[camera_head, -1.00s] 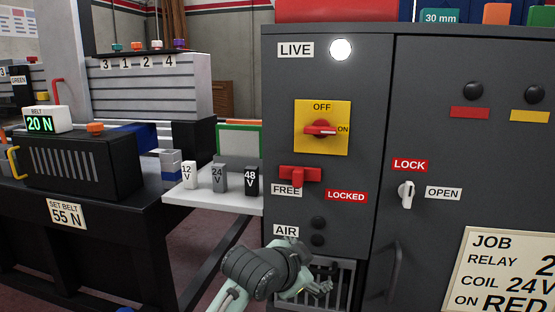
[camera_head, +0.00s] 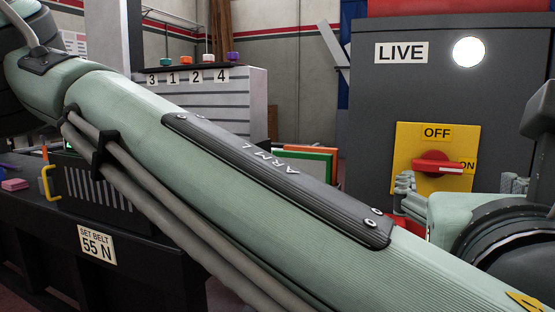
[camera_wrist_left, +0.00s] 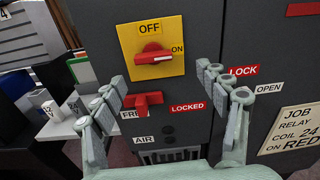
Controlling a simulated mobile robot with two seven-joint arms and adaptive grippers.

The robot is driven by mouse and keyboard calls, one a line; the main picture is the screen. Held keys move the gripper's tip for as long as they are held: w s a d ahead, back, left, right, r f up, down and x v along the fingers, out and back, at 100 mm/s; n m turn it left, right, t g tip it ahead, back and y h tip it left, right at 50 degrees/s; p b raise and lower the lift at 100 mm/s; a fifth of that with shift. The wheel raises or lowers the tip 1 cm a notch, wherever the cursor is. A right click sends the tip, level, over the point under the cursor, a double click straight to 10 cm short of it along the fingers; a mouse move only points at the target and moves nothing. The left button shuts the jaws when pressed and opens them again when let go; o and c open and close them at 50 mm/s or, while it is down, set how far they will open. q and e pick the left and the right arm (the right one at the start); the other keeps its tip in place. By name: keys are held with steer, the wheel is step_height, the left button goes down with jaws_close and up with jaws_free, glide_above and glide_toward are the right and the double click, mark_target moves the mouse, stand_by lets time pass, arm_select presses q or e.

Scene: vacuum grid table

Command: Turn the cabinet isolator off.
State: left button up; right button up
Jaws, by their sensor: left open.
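The isolator's red rotary handle (camera_head: 437,165) sits on a yellow plate (camera_head: 408,140) on the grey cabinet, lying roughly horizontal toward ON. In the left wrist view the handle (camera_wrist_left: 152,54) shows whole, with OFF above it. My left gripper (camera_head: 460,186) is open in front of the cabinet, below the handle and apart from it. In the left wrist view its fingers (camera_wrist_left: 160,78) are spread either side of the lower plate edge, with nothing between them held. A red slide tab (camera_wrist_left: 149,103) sits above the FREE label. My right gripper is out of view.
The white lamp (camera_head: 468,52) beside LIVE is lit. My left arm crosses the head view and hides much of the bench. A belt machine (camera_head: 75,180) stands at left.

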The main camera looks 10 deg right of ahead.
mark_target(438, 167)
arm_select(q)
steer(key=shift+m+t, duration=0.3)
steer(key=x, duration=0.3)
steer(key=p+x, duration=0.1)
steer(key=x, duration=0.2)
steer(key=shift+w+a+r, duration=0.1)
steer(key=shift+w+a, duration=0.15)
steer(key=shift+w, duration=0.25)
steer(key=shift+w+d, duration=0.3)
steer(key=shift+w, duration=0.15)
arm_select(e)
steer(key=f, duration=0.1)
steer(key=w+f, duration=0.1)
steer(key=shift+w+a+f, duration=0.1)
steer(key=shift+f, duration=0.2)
